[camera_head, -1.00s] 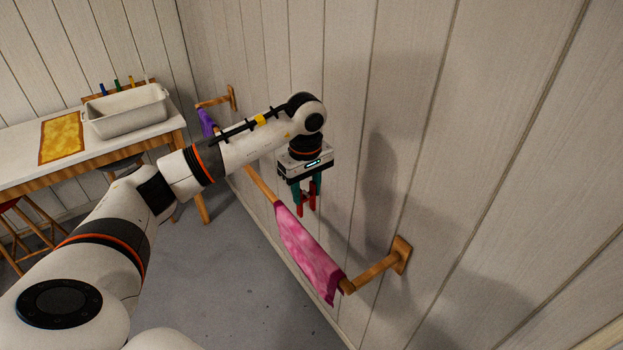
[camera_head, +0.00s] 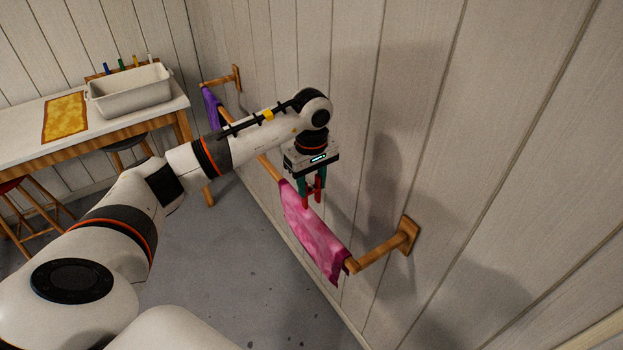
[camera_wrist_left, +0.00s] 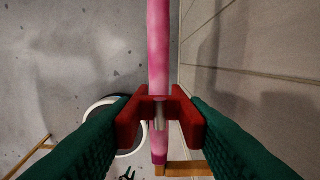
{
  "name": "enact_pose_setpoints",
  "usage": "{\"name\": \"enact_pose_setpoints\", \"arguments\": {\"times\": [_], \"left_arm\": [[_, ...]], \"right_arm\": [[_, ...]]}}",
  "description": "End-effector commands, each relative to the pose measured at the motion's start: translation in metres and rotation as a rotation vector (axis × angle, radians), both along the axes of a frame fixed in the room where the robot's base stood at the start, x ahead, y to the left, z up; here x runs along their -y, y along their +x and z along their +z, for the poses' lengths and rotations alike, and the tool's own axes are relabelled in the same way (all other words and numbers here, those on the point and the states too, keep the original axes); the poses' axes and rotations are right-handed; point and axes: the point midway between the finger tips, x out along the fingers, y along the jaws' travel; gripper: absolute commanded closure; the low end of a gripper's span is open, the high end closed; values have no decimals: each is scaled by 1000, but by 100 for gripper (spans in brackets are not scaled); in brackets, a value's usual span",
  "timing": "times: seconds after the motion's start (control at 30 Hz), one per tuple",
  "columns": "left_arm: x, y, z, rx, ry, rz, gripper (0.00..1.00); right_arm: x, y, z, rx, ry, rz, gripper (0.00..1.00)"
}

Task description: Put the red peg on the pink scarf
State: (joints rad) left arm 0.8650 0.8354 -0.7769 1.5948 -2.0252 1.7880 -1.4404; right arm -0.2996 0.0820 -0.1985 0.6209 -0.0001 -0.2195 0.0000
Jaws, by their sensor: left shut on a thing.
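My left gripper (camera_head: 313,184) has green fingers and is shut on the red peg (camera_head: 318,196), whose two prongs point down. In the left wrist view the red peg (camera_wrist_left: 160,108) spans the gap between the fingers, with a pale metal spring in its middle. The pink scarf (camera_head: 316,234) hangs over a wooden wall rail. In the wrist view the pink scarf (camera_wrist_left: 159,48) runs as a narrow strip directly below the peg. The prongs overlap the scarf's upper edge in the head view; I cannot tell whether they touch it. My right gripper is out of view.
The wooden rail (camera_head: 266,166) stands off the plank wall on brackets. A purple cloth (camera_head: 211,106) hangs at its far end. A table at left holds a grey tub (camera_head: 130,91) and a yellow cloth (camera_head: 65,117). A round white-rimmed container (camera_wrist_left: 92,108) is on the floor below.

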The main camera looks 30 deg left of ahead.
Motion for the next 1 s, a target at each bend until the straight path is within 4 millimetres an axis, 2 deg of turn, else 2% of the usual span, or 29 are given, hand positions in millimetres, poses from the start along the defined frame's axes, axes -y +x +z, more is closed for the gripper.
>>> {"name": "enact_pose_setpoints", "arguments": {"times": [0.67, 1.0], "left_arm": [[0, -1, -43, -2, 1, 1, 81], [-1, 0, -64, 0, 1, 0, 81]], "right_arm": [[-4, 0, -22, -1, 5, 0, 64], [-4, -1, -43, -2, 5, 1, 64]]}}
